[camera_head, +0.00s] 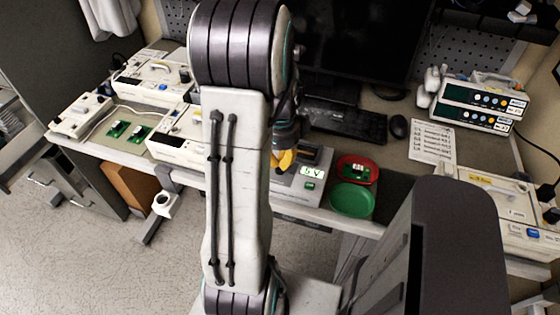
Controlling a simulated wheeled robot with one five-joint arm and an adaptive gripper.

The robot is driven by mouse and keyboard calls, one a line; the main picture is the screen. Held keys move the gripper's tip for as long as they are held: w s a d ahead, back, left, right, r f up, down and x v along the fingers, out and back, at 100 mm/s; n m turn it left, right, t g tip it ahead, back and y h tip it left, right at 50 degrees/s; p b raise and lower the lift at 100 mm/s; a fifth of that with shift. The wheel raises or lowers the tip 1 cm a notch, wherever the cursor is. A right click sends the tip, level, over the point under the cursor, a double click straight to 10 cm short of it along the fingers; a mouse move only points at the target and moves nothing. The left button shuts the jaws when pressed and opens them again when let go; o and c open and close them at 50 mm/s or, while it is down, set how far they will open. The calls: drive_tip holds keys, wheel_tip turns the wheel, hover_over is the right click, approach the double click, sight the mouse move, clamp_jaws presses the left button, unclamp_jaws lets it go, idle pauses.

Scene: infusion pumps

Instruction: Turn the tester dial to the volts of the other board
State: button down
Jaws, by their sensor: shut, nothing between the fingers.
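The tester (283,190) stands at the front edge of the bench, partly hidden behind my arm. Its small display (312,172) appears to read 5V, with a green patch below it. My gripper (284,163) is shut and empty, its orange fingertips low over the tester's left part. The dial cannot be made out; my gripper and arm cover that area. Another green board (357,172) lies in a red dish (345,162).
A green dish (352,200) stands before the red one. Opened pump housings (150,78) fill the left bench. A keyboard (345,119), mouse (398,126), printed sheet (432,141) and stacked pumps (478,104) stand behind and right. A dark chair back (455,240) blocks the right front.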

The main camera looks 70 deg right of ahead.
drive_tip(key=m, duration=0.3)
drive_tip(key=shift+m, duration=0.4)
drive_tip(key=m, duration=0.5)
drive_tip(key=shift+b, duration=0.3)
drive_tip(key=c, duration=1.2)
unclamp_jaws()
drive_tip(key=shift+r, duration=0.1)
wheel_tip(320, 180, up, 7)
drive_tip(key=p, duration=0.5)
drive_tip(key=shift+p, duration=0.35)
